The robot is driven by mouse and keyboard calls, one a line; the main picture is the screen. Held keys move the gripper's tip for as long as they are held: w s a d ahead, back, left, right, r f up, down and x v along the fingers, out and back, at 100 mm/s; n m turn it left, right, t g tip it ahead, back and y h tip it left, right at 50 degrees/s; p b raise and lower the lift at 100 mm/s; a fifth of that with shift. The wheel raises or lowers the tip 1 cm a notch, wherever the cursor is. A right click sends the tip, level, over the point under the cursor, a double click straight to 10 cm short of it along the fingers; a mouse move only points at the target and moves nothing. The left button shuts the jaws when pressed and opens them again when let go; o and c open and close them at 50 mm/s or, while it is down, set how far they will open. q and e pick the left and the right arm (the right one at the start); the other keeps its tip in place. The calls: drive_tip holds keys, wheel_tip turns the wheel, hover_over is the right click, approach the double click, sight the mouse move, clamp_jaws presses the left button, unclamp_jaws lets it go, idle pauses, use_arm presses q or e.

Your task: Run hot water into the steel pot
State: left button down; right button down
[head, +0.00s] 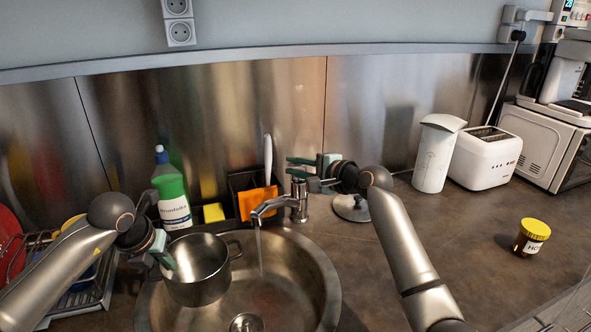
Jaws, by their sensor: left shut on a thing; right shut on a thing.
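The steel pot (200,285) is upright over the left part of the round sink (322,280). My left gripper (165,258) is shut on the pot's left side; its exact hold is partly hidden. The chrome faucet (299,205) stands behind the sink, with its spout pointing left and forward. A thin stream of water (259,248) runs from the spout.
A green-and-white soap bottle (174,200), yellow sponge (214,213) and dark caddy with an orange cloth (258,202) stand behind the sink. A dish rack (80,300) is at left. A lid (350,208) lies right of the faucet. The right counter is mostly clear around a small jar (531,238).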

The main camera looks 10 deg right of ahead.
drive_tip(key=c, duration=1.2)
unclamp_jaws()
drive_tip(key=shift+w+d+r, duration=0.1)
drive_tip(key=shift+r, duration=0.2)
drive_tip(key=shift+o, duration=1.3)
drive_tip(key=shift+f, duration=0.2)
drive_tip(key=v, duration=1.2)
drive_tip(key=shift+f, duration=0.1)
